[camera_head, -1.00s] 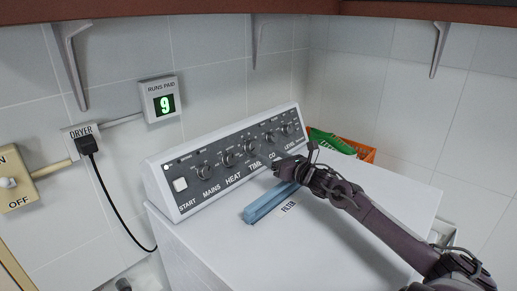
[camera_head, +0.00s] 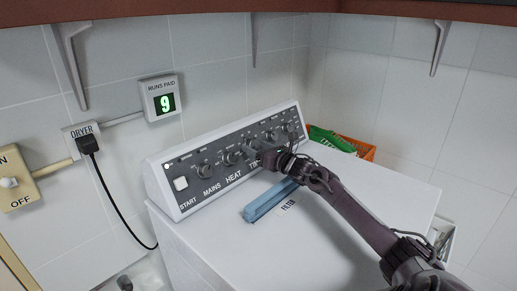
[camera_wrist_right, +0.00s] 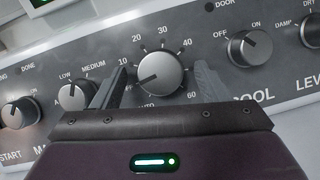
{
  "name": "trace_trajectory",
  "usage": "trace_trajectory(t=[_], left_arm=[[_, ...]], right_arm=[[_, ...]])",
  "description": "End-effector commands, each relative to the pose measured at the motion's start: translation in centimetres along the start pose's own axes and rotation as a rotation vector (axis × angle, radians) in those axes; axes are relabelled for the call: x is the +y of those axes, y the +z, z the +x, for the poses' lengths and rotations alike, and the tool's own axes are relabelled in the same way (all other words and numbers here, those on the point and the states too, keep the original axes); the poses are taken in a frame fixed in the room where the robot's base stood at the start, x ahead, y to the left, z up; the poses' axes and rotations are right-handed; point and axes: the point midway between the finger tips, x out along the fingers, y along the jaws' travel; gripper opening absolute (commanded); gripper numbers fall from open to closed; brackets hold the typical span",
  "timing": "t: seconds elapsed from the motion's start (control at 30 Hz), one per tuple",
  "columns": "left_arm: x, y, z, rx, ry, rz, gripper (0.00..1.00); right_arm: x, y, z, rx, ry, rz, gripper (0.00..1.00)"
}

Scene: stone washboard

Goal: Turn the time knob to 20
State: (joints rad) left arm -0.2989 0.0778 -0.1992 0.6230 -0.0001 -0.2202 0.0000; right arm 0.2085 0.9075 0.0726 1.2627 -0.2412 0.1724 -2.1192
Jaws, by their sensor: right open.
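The time knob (camera_wrist_right: 160,73) is a round silver-grey dial on the dark dryer panel, with 10, 20, 30, 40 and 60 marks and AUTO around it. Its pointer line faces lower left, between AUTO and 10. In the right wrist view my right gripper (camera_wrist_right: 159,81) is open, with one finger on each side of the knob. I cannot tell whether the fingers touch it. In the head view my right gripper (camera_head: 257,153) reaches the panel at the time label and partly hides the knob. My left gripper is not in view.
The heat knob (camera_wrist_right: 76,95) is close to the left finger, and the cool knob (camera_wrist_right: 249,47) is right of the other finger. A blue filter handle (camera_head: 268,203) rises from the dryer top under my right arm.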

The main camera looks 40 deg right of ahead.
Motion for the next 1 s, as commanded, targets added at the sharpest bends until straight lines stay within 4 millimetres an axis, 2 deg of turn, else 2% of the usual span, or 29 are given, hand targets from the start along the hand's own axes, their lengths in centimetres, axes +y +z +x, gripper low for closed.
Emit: trace_trajectory(t=[0.07,0.4,0.73,1.0], left_arm=[[0.0,0.1,0.0,-0.001,0.0,0.0,0.0],[0.0,0.2,0.0,-0.003,0.0,0.001,0.0],[-0.1,0.2,-0.2,-0.004,-0.001,0.002,0.0],[-0.1,0.2,-1.2,-0.005,-0.001,0.002,0.0]], right_arm=[[0.0,0.0,0.0,0.0,0.0,0.0,0.68],[0.0,0.0,0.0,-0.001,0.0,0.0,0.25],[0.1,0.1,0.0,0.0,-0.018,0.039,0.24],[0.3,0.2,0.0,-0.001,-0.09,0.19,0.24]])
